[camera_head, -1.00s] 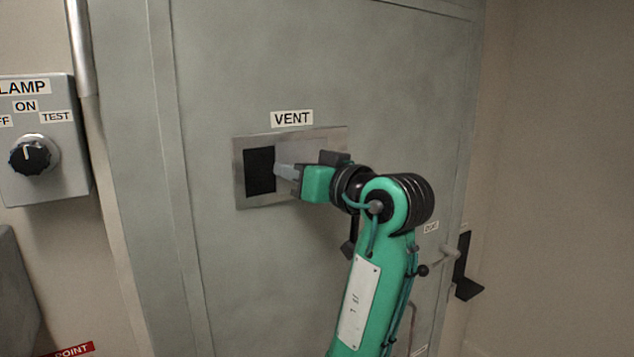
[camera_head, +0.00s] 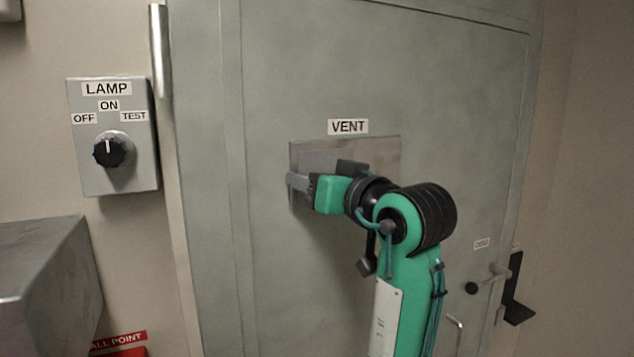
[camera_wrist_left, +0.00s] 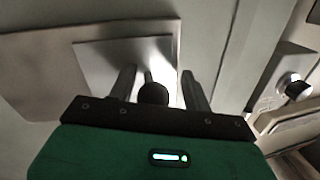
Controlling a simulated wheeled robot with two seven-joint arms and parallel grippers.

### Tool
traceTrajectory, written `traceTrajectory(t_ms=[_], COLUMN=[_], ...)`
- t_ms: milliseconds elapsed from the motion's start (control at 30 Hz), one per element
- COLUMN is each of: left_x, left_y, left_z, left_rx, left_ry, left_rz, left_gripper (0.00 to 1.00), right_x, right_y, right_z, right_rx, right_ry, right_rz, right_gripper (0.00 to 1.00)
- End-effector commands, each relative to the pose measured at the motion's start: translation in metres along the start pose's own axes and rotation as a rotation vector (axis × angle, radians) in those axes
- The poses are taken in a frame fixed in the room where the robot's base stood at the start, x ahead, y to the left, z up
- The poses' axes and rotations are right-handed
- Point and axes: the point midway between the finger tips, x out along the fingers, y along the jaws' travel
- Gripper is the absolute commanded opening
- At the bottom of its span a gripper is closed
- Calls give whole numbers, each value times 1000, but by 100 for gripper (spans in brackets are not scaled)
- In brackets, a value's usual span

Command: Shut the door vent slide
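The vent (camera_head: 380,152) is a metal frame on the grey-green door under a VENT label. Its slide plate (camera_head: 318,160) covers the left part of the frame, and no dark opening shows there. The gripper and wrist hide part of the vent. My left gripper (camera_head: 298,182) is at the left end of the vent. In the left wrist view its two fingers (camera_wrist_left: 158,72) are apart, with a thin post and a dark round knob between them. The slide plate (camera_wrist_left: 105,60) shows just beyond the fingers; I cannot tell whether they touch it. My right gripper is out of view.
A LAMP switch box (camera_head: 112,170) with a black knob is on the wall left of the door. A grey metal box (camera_head: 45,280) juts out at lower left. A door handle (camera_head: 488,280) and a black bracket (camera_head: 515,300) are at lower right.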

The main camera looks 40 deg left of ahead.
Motion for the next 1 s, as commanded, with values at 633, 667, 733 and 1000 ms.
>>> traceTrajectory(t_ms=[633, 667, 733, 1000], left_x=[-100, -106, -117, -137], left_y=[0, 0, 0, -2], left_z=[4, 4, 3, 1], left_rx=[-1, -2, -1, 0], left_ry=[0, 0, 0, 0], left_rz=[4, 5, 3, 0], left_gripper=[50, 50, 50, 50], right_x=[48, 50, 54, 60], right_y=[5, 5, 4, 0], right_z=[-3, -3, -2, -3], right_rx=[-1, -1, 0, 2], right_ry=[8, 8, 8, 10], right_rz=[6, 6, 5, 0], right_gripper=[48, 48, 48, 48])
